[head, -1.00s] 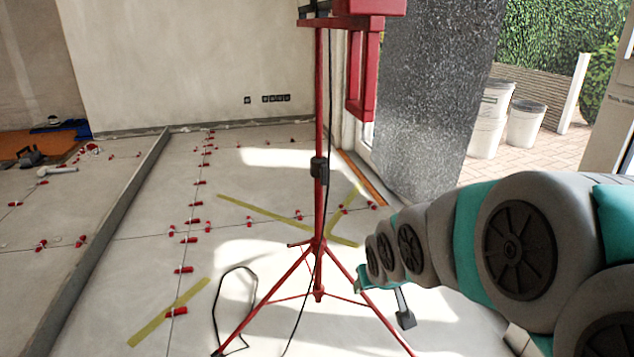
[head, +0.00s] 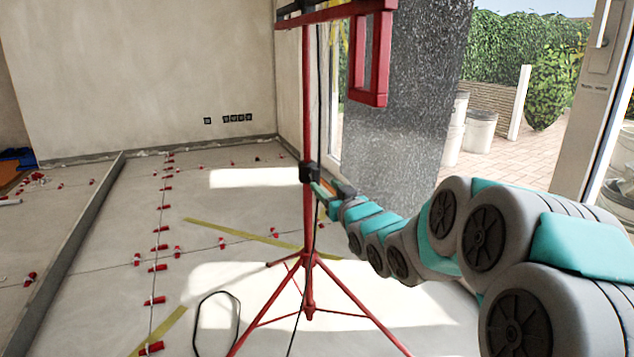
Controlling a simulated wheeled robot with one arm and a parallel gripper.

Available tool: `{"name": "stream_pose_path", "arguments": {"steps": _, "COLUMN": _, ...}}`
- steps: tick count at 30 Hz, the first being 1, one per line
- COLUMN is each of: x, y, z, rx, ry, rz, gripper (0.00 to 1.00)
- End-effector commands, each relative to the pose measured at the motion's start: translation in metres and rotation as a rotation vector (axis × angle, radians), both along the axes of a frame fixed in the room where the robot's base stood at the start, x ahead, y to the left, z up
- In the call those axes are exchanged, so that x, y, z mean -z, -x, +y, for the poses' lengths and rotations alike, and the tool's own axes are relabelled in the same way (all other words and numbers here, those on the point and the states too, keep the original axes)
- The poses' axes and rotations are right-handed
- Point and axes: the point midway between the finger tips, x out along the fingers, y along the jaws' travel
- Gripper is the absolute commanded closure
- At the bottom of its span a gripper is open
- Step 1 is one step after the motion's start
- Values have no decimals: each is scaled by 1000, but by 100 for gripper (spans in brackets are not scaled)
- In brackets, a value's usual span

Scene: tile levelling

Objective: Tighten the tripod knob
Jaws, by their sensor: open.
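The red tripod (head: 307,225) stands upright in the middle of the head view, its legs spread on the tiled floor. A black clamp with the knob (head: 308,172) sits on its pole at about mid-height. My gripper (head: 322,190) is open at the right side of the pole, just below and against the black clamp in the picture. Whether it touches the knob I cannot tell. The knob's own shape is too small to make out, and part of the clamp is close behind my fingers.
A black cable (head: 293,310) hangs down along the pole to the floor. Red levelling clips (head: 157,268) and yellow tape (head: 240,232) lie on the tiles. A red lamp frame (head: 371,60) hangs at the tripod's top. White buckets (head: 480,130) stand outside the doorway.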

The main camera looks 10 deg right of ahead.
Motion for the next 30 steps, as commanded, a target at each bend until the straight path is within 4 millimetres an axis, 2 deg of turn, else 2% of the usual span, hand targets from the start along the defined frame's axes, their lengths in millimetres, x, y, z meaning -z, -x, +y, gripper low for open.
{"name": "stream_pose_path", "arguments": {"steps": 6, "x": 2, "y": -32, "z": 7, "rx": -1, "ry": -1, "rz": 2, "gripper": 48}}
{"name": "stream_pose_path", "arguments": {"steps": 12, "x": 2, "y": -53, "z": 11, "rx": -1, "ry": 0, "rz": 3, "gripper": 48}}
{"name": "stream_pose_path", "arguments": {"steps": 18, "x": 2, "y": -61, "z": 13, "rx": 0, "ry": 0, "rz": 4, "gripper": 48}}
{"name": "stream_pose_path", "arguments": {"steps": 25, "x": 2, "y": -61, "z": 13, "rx": 0, "ry": 0, "rz": 5, "gripper": 48}}
{"name": "stream_pose_path", "arguments": {"steps": 30, "x": 2, "y": -61, "z": 13, "rx": 0, "ry": 0, "rz": 4, "gripper": 66}}
